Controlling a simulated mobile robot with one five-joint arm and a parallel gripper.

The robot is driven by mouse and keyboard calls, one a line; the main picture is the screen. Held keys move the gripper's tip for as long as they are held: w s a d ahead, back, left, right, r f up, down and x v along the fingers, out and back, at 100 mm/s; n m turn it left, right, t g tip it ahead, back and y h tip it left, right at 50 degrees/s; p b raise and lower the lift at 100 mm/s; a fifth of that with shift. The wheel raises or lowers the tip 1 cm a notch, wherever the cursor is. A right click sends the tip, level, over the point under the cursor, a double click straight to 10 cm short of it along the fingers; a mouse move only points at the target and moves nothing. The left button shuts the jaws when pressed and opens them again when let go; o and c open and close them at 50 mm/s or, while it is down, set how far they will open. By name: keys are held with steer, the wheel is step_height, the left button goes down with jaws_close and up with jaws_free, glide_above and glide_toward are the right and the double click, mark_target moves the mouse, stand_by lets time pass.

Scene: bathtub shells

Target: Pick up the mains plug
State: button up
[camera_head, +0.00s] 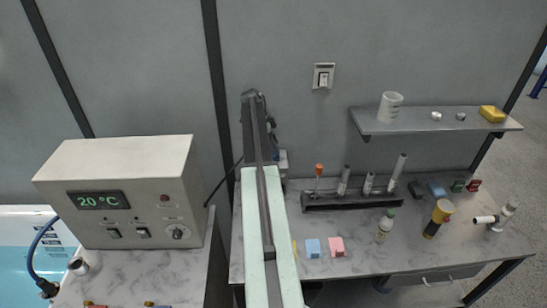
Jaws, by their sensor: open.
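I cannot make out the mains plug. A thin black cable (222,181) runs from beside the control box (128,180) up behind my arm, and its far end is hidden. My arm reaches up the middle of the view from the bottom edge toward the wall. I cannot make out the fingers of my gripper, which the arm seems to hide. Small grey and dark blue parts (283,160) show just right of the arm, and I cannot tell what they are.
A marble-topped bench (365,250) holds a dark rack (350,200) of tubes, blue (313,248) and pink (337,246) blocks, a bottle (385,226) and a yellow-black torch (438,218). A wall shelf (435,122) hangs above. A switch (323,76) is on the wall. A water tub (30,245) is at left.

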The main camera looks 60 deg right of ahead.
steer(key=b+x, duration=0.1)
steer(key=x, duration=0.2)
steer(key=shift+w+f+b, duration=0.1)
steer(key=shift+f+b, duration=0.1)
steer(key=shift+b, duration=0.15)
steer(key=shift+r, duration=0.2)
jaws_close()
steer(key=shift+r, duration=0.1)
